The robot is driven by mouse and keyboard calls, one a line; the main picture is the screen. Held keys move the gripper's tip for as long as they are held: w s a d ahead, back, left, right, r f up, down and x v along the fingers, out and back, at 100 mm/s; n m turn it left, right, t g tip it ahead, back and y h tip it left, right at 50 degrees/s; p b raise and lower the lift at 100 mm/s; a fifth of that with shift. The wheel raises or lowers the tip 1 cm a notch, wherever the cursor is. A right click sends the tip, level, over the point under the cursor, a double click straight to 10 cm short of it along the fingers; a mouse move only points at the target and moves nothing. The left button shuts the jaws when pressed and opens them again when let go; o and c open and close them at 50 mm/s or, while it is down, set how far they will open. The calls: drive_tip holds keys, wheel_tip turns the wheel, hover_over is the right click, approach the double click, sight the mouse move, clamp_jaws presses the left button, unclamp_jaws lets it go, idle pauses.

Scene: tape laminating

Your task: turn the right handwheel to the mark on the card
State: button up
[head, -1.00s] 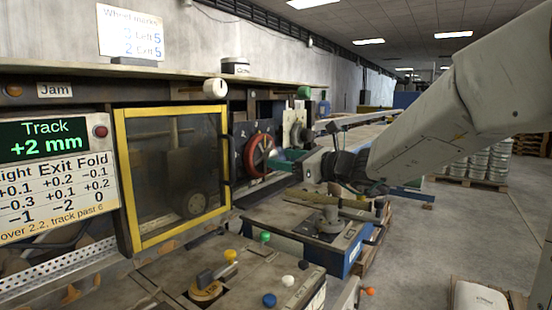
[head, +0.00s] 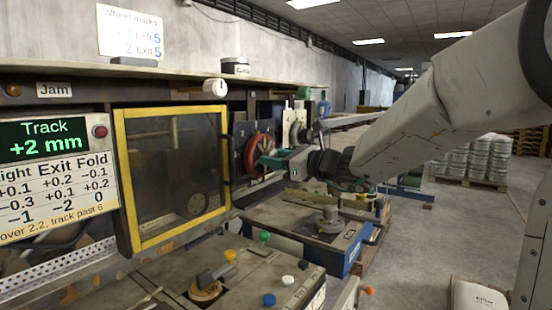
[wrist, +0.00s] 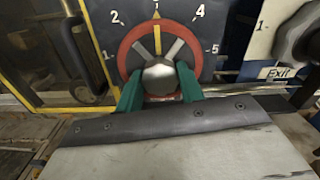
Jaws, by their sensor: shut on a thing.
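The red handwheel (head: 258,147) is mounted on a dark panel beyond the yellow-framed door. It also shows in the wrist view (wrist: 128,53), with a silver hub (wrist: 160,74) and a yellow spoke standing upright between 2 and 4 on the dial. My gripper (wrist: 158,84) has its green fingers on either side of the hub, shut on the wheel; it also shows in the head view (head: 268,160). The wheel's lower part and any name label are hidden by the gripper. The card (head: 130,32) reads "Wheel marks", with Left and Exit lines; some figures are faint.
The yellow-framed door (head: 172,175) is closed to the left. The screen (head: 44,140) reads Track +2 mm. A blue-sided bench (head: 335,250) stands below the arm.

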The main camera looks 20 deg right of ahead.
drive_tip(key=shift+n, duration=3.8)
drive_tip(key=o, duration=1)
drive_tip(key=v, duration=0.7)
drive_tip(key=shift+s+d, duration=0.25)
